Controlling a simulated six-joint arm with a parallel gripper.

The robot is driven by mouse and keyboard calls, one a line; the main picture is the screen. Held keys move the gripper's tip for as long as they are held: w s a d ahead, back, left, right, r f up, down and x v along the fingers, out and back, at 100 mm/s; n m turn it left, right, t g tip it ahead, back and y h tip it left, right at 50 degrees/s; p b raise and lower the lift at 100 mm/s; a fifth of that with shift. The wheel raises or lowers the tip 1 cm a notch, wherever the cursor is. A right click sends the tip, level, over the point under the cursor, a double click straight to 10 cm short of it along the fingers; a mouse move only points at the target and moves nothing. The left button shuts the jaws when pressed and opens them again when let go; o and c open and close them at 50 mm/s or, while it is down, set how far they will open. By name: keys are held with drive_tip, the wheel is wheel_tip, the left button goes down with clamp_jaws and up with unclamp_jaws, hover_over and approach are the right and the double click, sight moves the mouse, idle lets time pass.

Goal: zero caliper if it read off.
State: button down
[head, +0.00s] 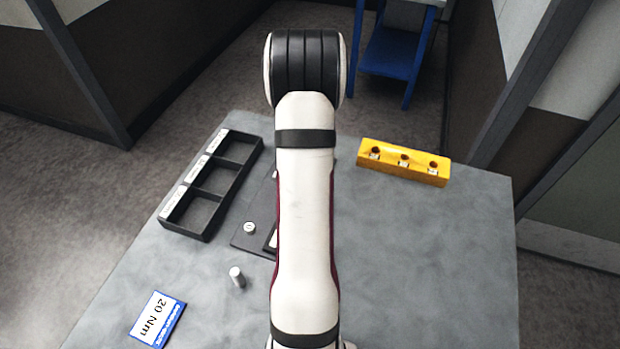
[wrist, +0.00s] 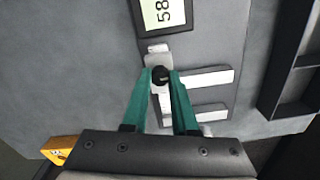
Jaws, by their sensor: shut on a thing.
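In the wrist view, a digital display (wrist: 163,13) at the top edge shows sideways digits that look like "58"; part of the reading is cut off. It sits on a dark grey plate (wrist: 205,50) with pale bars (wrist: 207,78) that look like the caliper's jaws or scale. My gripper (wrist: 161,74), with green fingers, is shut on a small black knob (wrist: 160,76) below the display, on a light metal piece. In the head view, my arm hides the gripper and most of the dark plate (head: 245,240); a small round button (head: 249,228) shows on it.
A black tray (head: 206,238) with three labelled compartments lies left of the plate. A metal cylinder (head: 237,277) stands near a "20 Nm" card (head: 157,318). A yellow block (head: 403,163) with several holes is at the right. The table's right front is clear.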

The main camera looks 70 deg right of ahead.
drive_tip(key=c, duration=0.7)
unclamp_jaws()
wheel_tip(320, 180, up, 16)
drive_tip(key=shift+f, duration=0.1)
